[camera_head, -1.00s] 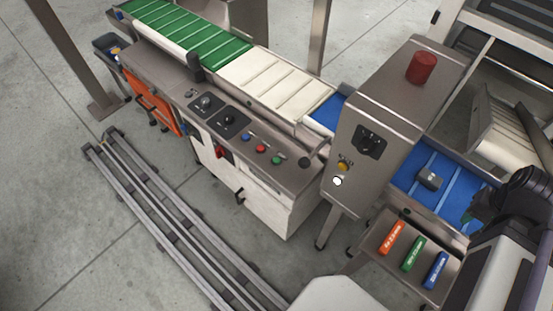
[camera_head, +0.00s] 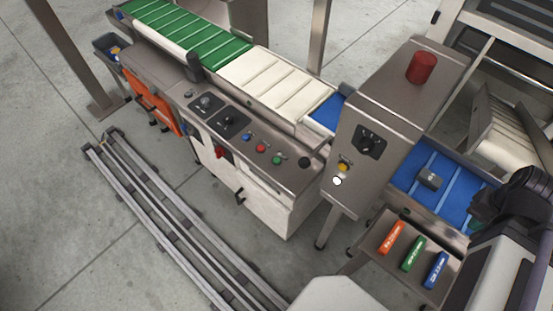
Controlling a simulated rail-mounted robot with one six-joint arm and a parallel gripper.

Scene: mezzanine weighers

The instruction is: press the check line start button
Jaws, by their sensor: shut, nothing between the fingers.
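A sloping steel control panel carries a blue button (camera_head: 248,137), a red button (camera_head: 261,148) and a green button (camera_head: 277,160) in a row. The upright steel cabinet to its right has a yellow button (camera_head: 343,167) above a white button (camera_head: 337,181). The labels are too small to read, so I cannot tell which is the check line start button. The dark joint of my arm shows at the right edge, over the end of the blue belt. My gripper's fingers cannot be made out there. No button has anything of mine near it.
The cabinet (camera_head: 375,105) bears a rotary switch (camera_head: 370,143) and a red beacon (camera_head: 422,67). A red switch (camera_head: 219,152) sticks out of the panel front. Orange, green and blue blocks lie on a low shelf.

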